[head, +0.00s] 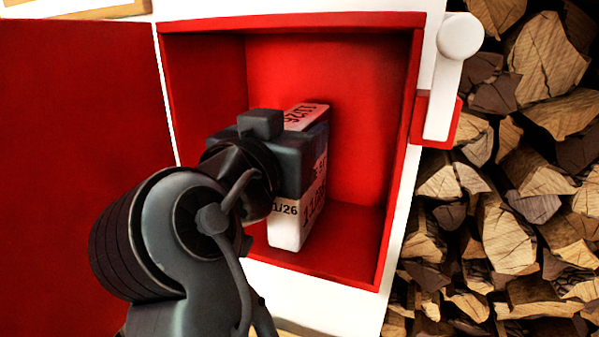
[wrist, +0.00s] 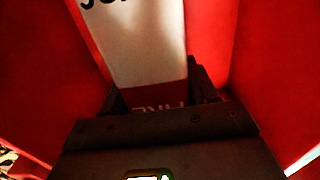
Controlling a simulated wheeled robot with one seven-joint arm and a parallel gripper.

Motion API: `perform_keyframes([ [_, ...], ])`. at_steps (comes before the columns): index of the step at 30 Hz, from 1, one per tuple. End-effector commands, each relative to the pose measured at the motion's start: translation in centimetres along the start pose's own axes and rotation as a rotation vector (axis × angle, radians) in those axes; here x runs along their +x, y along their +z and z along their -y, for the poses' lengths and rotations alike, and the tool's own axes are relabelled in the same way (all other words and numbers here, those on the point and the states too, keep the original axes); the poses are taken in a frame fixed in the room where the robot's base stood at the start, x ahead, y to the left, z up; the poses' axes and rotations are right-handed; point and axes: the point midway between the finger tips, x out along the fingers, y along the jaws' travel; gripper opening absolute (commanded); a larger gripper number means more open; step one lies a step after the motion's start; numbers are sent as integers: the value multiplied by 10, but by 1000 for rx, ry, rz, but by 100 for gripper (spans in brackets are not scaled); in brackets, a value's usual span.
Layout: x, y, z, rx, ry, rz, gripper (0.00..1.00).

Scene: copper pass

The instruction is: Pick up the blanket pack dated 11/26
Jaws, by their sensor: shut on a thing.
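The blanket pack dated 11/26 (head: 290,222) is a white box with dark bands and "11/26" printed on its top and sides. It stands upright inside a red cabinet (head: 365,130). My gripper (head: 305,160) reaches in from the left and is shut on the pack at its upper part, hiding some of it. In the wrist view the pack (wrist: 145,50) rises between the two fingers of my gripper (wrist: 155,95), with a dark red band with white letters near the jaws. I cannot tell whether its base touches the cabinet floor.
The open red door (head: 75,150) of the cabinet stands at the left. A white lever on a red mount (head: 437,125) is on the right outer side. Stacked firewood (head: 510,190) fills the far right. Red walls stand close on both sides of my gripper.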

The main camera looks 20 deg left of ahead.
Motion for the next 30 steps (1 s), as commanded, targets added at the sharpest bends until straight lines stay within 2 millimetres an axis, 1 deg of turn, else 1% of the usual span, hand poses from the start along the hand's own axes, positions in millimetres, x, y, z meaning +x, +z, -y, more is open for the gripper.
perform_keyframes([
  [1,0,0,0,0,0,0,21],
  [6,0,0,0,0,0,0,4],
  [8,0,0,0,0,0,1,0],
  [24,-1,-2,0,2,-1,-3,0],
  [29,-4,-9,0,3,-1,-6,0],
  [30,-4,-15,0,3,0,-6,0],
])
